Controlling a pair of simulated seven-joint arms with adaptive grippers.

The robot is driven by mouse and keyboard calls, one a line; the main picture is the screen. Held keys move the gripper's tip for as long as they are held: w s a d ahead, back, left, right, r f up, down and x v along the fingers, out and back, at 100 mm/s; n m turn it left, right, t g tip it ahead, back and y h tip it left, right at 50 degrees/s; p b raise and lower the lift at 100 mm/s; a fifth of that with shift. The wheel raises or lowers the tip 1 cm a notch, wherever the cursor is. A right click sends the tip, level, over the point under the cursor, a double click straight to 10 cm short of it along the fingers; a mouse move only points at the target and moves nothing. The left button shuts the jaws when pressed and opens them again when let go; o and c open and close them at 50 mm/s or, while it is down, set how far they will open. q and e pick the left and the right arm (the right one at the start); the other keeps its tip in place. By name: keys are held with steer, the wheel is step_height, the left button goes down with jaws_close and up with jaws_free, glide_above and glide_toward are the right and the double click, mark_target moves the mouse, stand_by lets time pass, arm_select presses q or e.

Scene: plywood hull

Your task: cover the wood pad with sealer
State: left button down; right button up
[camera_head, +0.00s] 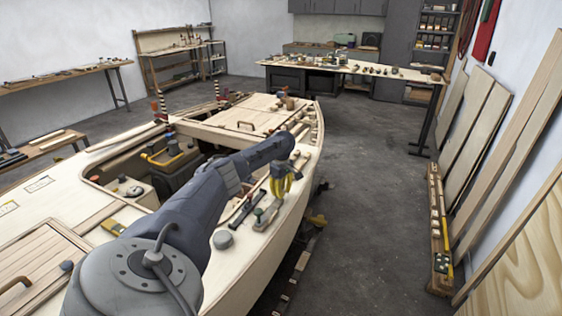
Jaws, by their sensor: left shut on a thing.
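My left arm reaches in from the bottom left across the pale plywood boat hull (215,275). Its gripper (287,181) is small in the view, above the right side deck. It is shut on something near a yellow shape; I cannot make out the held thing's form. My right gripper is out of view. On the deck below lie a small pale wooden piece with a green knob (263,215), a dark long tool (243,208) and a round grey-lidded tin (222,239). I cannot tell which thing is the wood pad or the sealer.
An open cockpit with a yellow-handled toolbox (166,155) lies left of my arm. A long workbench (345,67) with tools stands at the back. Plywood sheets (490,130) lean on the right wall. The grey floor (372,220) between hull and wall is mostly clear.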

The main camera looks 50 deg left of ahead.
arm_select(q)
steer(key=shift+r, duration=2.95)
steer(key=shift+r, duration=0.1)
steer(key=shift+r, duration=1.4)
